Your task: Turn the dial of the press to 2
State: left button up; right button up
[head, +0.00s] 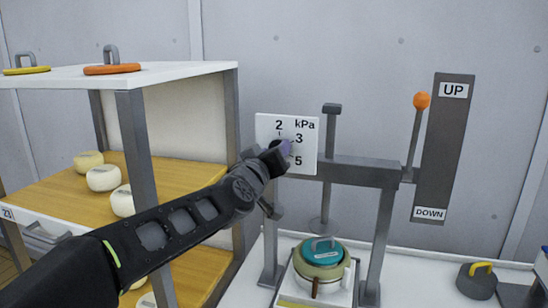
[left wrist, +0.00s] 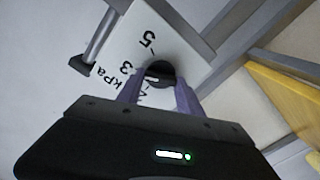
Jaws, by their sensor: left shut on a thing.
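The press (head: 355,170) stands at the right of the head view, with a white dial plate (head: 305,124) marked 2, 3, 5 and kPa. My left gripper (head: 283,150) is at the plate, shut on the dial, and hides most of it in the head view. In the left wrist view, the purple fingers of the left gripper (left wrist: 159,88) sit on both sides of the black dial (left wrist: 160,70). A short white mark on the dial points toward the numbers, near 3 and 2; I cannot tell exactly which. My right gripper is not in view.
A lever with an orange knob (head: 421,100) stands beside an UP/DOWN panel (head: 443,150). A shelf (head: 170,72) with cheeses stands left. A dark weight (head: 478,283) lies right.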

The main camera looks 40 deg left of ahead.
pick_arm(q)
jog(key=n+b, duration=0.1)
jog(key=n, duration=0.3)
jog(key=n+b, duration=0.1)
jog(key=n, duration=0.3)
jog(key=n+b, duration=0.1)
jog(key=n, duration=0.3)
jog(key=shift+a+f+n, duration=0.1)
jog(key=shift+f+n, duration=0.2)
jog(key=shift+n, duration=0.1)
jog(key=o, duration=1.4)
jog(key=shift+s, duration=0.15)
